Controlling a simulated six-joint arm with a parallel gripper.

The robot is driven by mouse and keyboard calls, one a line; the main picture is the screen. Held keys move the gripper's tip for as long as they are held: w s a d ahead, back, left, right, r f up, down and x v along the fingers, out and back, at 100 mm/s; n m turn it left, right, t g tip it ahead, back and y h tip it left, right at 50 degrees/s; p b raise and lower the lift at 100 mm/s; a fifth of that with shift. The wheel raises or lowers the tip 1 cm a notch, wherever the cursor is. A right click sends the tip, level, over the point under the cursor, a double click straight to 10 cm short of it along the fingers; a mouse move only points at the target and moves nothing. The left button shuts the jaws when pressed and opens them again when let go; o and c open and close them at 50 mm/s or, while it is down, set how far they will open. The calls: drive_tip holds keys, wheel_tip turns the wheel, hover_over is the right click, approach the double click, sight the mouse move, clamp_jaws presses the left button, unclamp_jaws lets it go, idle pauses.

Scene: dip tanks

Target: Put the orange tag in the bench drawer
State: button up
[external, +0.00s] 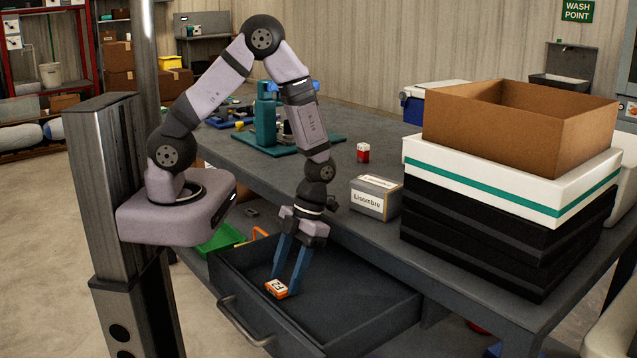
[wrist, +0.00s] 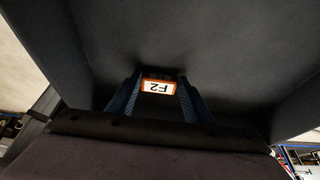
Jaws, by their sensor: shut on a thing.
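The orange tag (external: 277,288) has a white label reading "F2". My gripper (external: 279,281) points down into the open bench drawer (external: 368,308) and is shut on the tag. The tag is inside the drawer's walls, near its front left part, at or close to the floor; I cannot tell whether it touches the floor. In the wrist view the tag (wrist: 158,86) sits between the two blue fingertips, over the dark drawer interior (wrist: 225,50). The drawer is pulled out below the bench top, and its handle (external: 243,322) faces front left. I see nothing else in it.
A grey box labelled "Lisombre" (external: 376,196) stands on the bench top (external: 345,165) near the drawer. A red and white item (external: 363,153) stands behind it. Stacked boxes (external: 500,190) with an open carton (external: 520,125) fill the right. A green tray (external: 220,238) is left of the drawer.

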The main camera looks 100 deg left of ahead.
drive_tip(key=shift+f, duration=0.2)
drive_tip(key=o, duration=1)
drive_tip(key=shift+r, duration=0.1)
drive_tip(key=shift+r, duration=0.15)
drive_tip(key=v, duration=1.2)
drive_tip(key=shift+s, duration=0.1)
drive_tip(key=r+n+t+y, duration=0.2)
drive_tip(key=n+t+y, duration=0.1)
drive_tip(key=n, duration=2.4)
hover_over(279, 282)
